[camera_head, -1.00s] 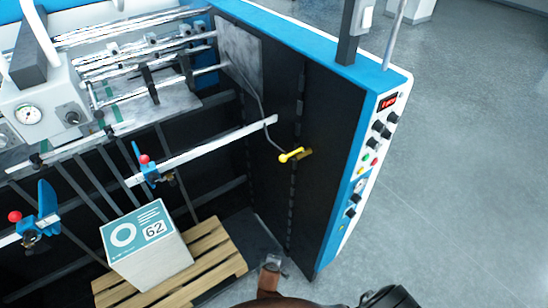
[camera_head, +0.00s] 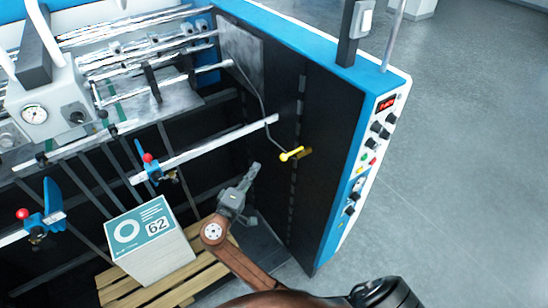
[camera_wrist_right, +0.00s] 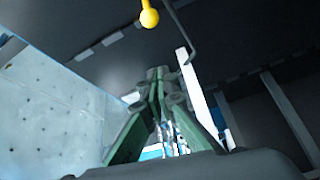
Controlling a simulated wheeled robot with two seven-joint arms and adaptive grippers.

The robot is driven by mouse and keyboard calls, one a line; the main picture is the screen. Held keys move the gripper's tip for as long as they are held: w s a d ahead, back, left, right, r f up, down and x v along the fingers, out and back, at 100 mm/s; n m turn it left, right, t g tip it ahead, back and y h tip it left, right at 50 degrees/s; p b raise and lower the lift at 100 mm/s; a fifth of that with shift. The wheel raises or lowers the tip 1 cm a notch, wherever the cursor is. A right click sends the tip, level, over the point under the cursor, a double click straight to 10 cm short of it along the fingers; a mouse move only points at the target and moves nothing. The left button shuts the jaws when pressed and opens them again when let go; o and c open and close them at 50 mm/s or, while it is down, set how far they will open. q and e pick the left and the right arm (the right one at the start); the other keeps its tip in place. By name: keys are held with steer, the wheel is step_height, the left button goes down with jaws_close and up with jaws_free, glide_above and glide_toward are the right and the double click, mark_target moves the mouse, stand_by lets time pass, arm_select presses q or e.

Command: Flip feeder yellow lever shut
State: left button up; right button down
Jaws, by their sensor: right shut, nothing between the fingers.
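In the right wrist view the yellow knob (camera_wrist_right: 149,17) shows at the top, beyond the fingertips (camera_wrist_right: 158,73), which are closed together and empty. My left gripper does not show.
White bars with blue clamps (camera_head: 152,167) cross the left. The control panel (camera_head: 370,150) is at right.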

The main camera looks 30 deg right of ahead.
mark_target(293, 153)
steer(key=shift+d, duration=0.1)
steer(key=f+p+x, duration=0.1)
steer(key=p+x, duration=0.2)
steer(key=x, duration=0.7)
steer(key=s, duration=0.2)
steer(key=s+d+p, duration=0.1)
steer(key=shift+s, duration=0.35)
steer(key=shift+s+a, duration=0.1)
